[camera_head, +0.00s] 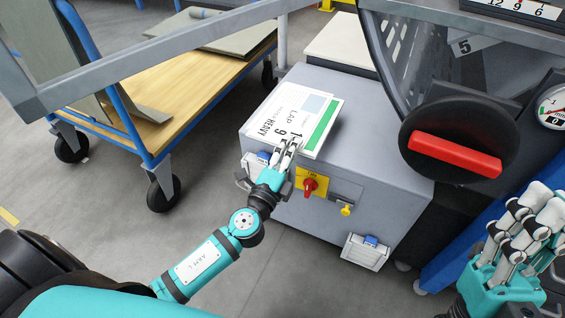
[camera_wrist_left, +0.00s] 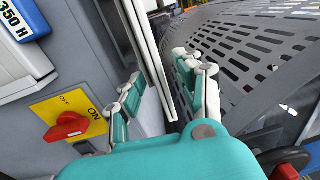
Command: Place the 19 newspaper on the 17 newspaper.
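A newspaper-like panel (camera_head: 303,112) with a green strip and the words "LAP" and "HEAVY" lies on top of the grey cabinet. Its large number looks like 19, partly covered by my left fingers. My left gripper (camera_head: 287,153) is at its near edge. In the left wrist view the left gripper's fingers (camera_wrist_left: 155,95) stand apart on either side of a thin pale edge (camera_wrist_left: 150,50), with a gap beside it. My right gripper (camera_head: 523,230) is at the lower right, with nothing visible in it. I cannot make out a newspaper marked 17.
The grey cabinet (camera_head: 355,185) has a red switch on a yellow plate (camera_head: 311,184) just by my left gripper. A black knob with a red handle (camera_head: 455,154) and a perforated guard (camera_head: 402,50) stand to the right. A wooden cart (camera_head: 150,105) stands left.

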